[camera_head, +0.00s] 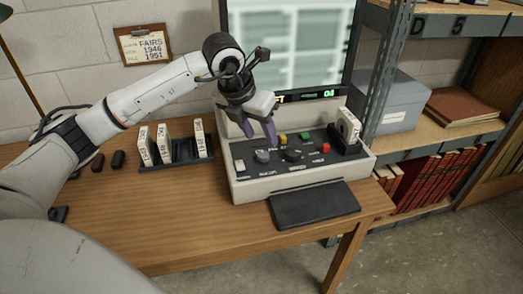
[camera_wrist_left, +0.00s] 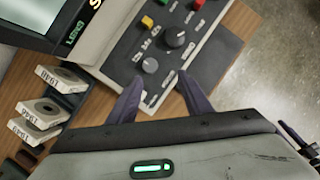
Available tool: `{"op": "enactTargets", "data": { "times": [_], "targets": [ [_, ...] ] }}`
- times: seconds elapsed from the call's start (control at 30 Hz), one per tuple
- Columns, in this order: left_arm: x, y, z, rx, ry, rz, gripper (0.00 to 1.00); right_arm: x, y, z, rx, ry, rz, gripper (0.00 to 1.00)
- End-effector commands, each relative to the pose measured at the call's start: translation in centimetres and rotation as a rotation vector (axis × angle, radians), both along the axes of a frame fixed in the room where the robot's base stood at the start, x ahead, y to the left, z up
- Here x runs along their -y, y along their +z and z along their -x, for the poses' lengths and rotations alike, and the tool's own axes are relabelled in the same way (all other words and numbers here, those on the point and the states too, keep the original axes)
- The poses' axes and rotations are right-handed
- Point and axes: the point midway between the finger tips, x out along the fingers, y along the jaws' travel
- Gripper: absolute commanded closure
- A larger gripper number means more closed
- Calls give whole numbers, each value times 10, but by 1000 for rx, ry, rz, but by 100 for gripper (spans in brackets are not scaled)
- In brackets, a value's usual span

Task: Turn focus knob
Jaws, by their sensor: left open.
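The reader machine's control panel (camera_head: 330,166) carries two knobs, one silver-grey (camera_head: 262,156) and one larger and dark (camera_head: 292,156). In the left wrist view the grey knob (camera_wrist_left: 150,65) lies just beyond my fingertips, and the dark knob (camera_wrist_left: 174,38) is farther off. The knob labels are too small to read, so I cannot tell which is the focus knob. My left gripper (camera_head: 258,132) is open and empty, its purple fingers pointing down above the panel, apart from the knobs. It also shows in the left wrist view (camera_wrist_left: 160,80). My right gripper is not in view.
Yellow, green and red buttons sit on the panel, with a film reel (camera_head: 348,127) at its right end. A lit screen (camera_head: 290,45) stands behind. A rack of boxed reels (camera_head: 180,152) is left. A black pad (camera_head: 314,204) lies in front. Metal shelves (camera_head: 420,147) stand right.

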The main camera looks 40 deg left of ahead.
Motion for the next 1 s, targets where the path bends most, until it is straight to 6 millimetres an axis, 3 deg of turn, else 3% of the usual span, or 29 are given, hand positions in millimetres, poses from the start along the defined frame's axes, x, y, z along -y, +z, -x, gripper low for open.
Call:
{"op": "enactTargets", "data": {
  "times": [0.03, 0.17, 0.5, 0.7, 1.0],
  "targets": [
    [-10, 2, 0, -6, 22, -27, 55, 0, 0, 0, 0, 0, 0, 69],
    [-19, -5, -2, -16, 42, -50, 55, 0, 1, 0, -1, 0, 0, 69],
    [-19, -61, -24, -17, 36, -45, 55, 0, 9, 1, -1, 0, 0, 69],
    [-20, -85, -34, -15, 36, -45, 55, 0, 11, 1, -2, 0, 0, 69],
    [-20, -92, -37, -13, 34, -46, 55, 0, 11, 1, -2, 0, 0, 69]
  ]
}}
